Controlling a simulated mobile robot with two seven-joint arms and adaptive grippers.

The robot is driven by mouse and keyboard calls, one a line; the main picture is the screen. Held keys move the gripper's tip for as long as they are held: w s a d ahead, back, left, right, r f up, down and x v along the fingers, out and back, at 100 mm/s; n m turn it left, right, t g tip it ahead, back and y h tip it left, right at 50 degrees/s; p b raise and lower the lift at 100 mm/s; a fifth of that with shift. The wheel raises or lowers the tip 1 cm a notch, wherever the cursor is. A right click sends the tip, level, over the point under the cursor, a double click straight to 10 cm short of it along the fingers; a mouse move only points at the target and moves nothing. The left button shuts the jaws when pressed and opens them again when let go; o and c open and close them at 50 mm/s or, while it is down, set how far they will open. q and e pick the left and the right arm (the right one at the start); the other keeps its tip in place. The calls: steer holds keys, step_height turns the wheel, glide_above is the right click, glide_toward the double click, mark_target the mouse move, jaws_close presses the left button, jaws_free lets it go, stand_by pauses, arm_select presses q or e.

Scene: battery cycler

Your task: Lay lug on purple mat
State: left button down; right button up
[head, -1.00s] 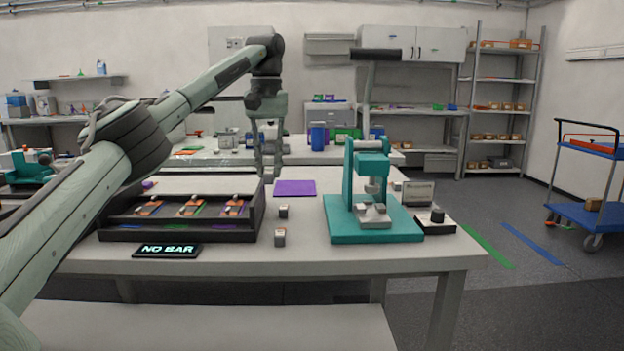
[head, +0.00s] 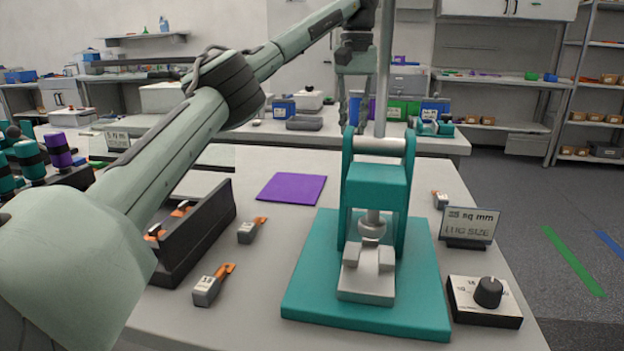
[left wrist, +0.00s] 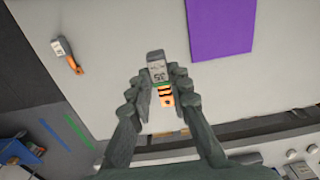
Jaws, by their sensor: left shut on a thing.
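The purple mat (head: 292,188) lies flat and bare on the table, left of the teal press. It also shows at the top right of the left wrist view (left wrist: 221,26). My left gripper (head: 354,112) is beyond the press in the head view, its fingertips partly hidden by it. In the left wrist view my left gripper (left wrist: 160,86) is shut on a lug (left wrist: 157,72) with a grey labelled block, a green band and an orange end. The held lug is over the pale tabletop, beside the mat and apart from it. My right gripper is not in view.
The teal press (head: 376,200) stands right of the mat. Loose lugs lie at the left (head: 250,231), the front (head: 210,287) and the right (head: 440,199). A dark rack (head: 200,235), a lug-size sign (head: 468,226) and a dial box (head: 486,300) stand around. Bare table surrounds the mat.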

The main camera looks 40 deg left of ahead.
arm_select(q)
steer(key=s+a+r, duration=0.1)
steer(key=s+a, duration=0.4)
glide_above(288, 195)
step_height(288, 195, down, 7)
steer(key=shift+f, duration=2.35)
steer(key=shift+f, duration=0.1)
steer(key=c, duration=1.4)
jaws_free()
steer(key=shift+s+r, duration=0.1)
steer(key=shift+r, duration=6.05)
